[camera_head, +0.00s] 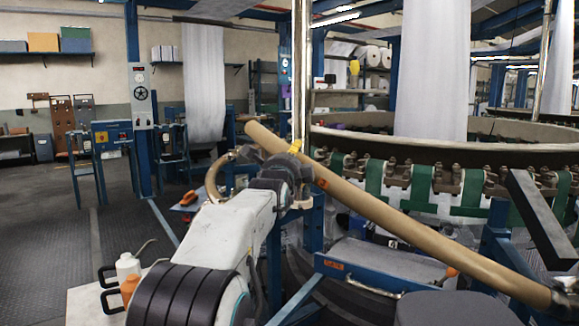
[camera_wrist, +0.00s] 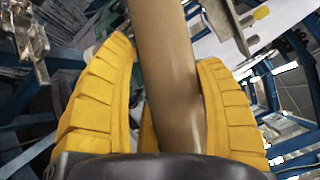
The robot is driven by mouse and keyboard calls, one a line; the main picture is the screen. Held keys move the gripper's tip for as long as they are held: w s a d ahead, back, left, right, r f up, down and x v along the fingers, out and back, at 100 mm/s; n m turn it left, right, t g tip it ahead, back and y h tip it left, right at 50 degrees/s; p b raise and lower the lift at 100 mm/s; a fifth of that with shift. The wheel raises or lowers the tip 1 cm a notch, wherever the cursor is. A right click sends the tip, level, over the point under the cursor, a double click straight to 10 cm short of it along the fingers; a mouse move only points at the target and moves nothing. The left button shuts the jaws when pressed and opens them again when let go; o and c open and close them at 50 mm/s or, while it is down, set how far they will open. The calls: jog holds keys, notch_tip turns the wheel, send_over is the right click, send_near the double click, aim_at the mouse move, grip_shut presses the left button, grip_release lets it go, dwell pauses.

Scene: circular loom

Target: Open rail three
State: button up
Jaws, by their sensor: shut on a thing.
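A long tan round rail (camera_head: 400,212) runs slantwise in the head view, from its free upper-left end down to a pivot-like fitting (camera_head: 566,294) at lower right. My wrist hides part of the grip.
The circular loom (camera_head: 470,155) with green-banded clamps stands behind the rail. A blue frame (camera_head: 365,278) lies below it. An oil can (camera_head: 128,265) and orange bottle (camera_head: 130,288) stand at lower left. Open floor (camera_head: 45,220) lies at left.

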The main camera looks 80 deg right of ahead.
jog(key=shift+s+r, duration=0.3)
jog(key=shift+r, duration=0.25)
jog(key=o, duration=1.3)
jog(key=shift+a, duration=0.1)
jog(key=shift+w+a+f, duration=0.1)
jog(key=shift+w+a, duration=0.1)
jog(key=shift+a, duration=1.8)
jog(key=shift+w+a+f, duration=0.1)
jog(key=shift+w+a, duration=0.05)
jog(key=shift+a, duration=1.8)
jog(key=shift+w+a+f, duration=0.1)
jog(key=shift+w+a, duration=0.1)
jog(key=shift+a, duration=1.8)
